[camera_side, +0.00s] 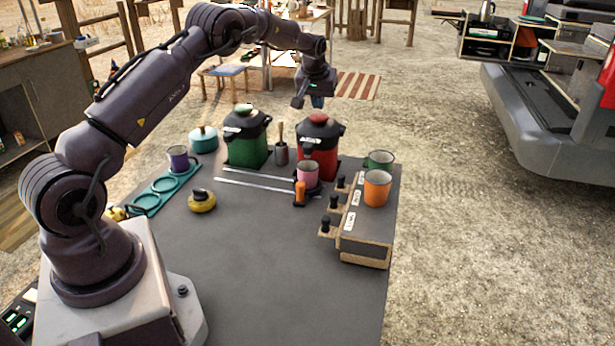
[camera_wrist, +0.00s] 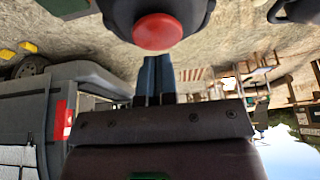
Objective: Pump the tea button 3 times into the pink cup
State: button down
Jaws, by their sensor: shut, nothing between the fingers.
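A red dispenser (camera_side: 319,160) with a black lid stands at the back of the dark table, and a green dispenser (camera_side: 246,148) with a black lid stands to its left. I cannot read their labels. The pink cup (camera_side: 307,174) stands upright in front of the red dispenser, on a small stand. My gripper (camera_side: 317,103) is shut and empty, above the red dispenser's lid. In the wrist view a round red button (camera_wrist: 157,32) shows on a black lid, close to the blue fingertips (camera_wrist: 157,60). I cannot tell whether they touch it.
An orange cup (camera_side: 377,189) and a green cup (camera_side: 381,158) stand at the right by a box (camera_side: 366,225) with black knobs. A purple cup (camera_side: 178,158) sits at a teal rack (camera_side: 165,190). A yellow pot (camera_side: 202,202) stands mid-table. The table front is clear.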

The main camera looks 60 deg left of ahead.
jog(key=shift+r, duration=0.1)
jog(key=shift+r, duration=1.95)
jog(key=shift+s+f, duration=0.15)
jog(key=shift+f, duration=0.1)
jog(key=shift+m+g+h, duration=0.4)
jog(key=shift+g, duration=0.2)
jog(key=s+d+f, duration=0.1)
jog(key=s+f, duration=0.1)
jog(key=s, duration=0.1)
jog(key=shift+d+f, duration=0.2)
jog(key=shift+d, duration=0.15)
jog(key=s+d+r+m+t+h, duration=0.1)
jog(key=s+d+r+m, duration=0.3)
jog(key=s+d, duration=1)
jog(key=s+d+r+m+t+h, duration=0.1)
jog(key=s+d+r+m, duration=0.3)
jog(key=s+d+r, duration=0.7)
jog(key=shift+s+d+t, duration=0.8)
jog(key=shift+s+d, duration=1.4)
jog(key=shift+s, duration=0.75)
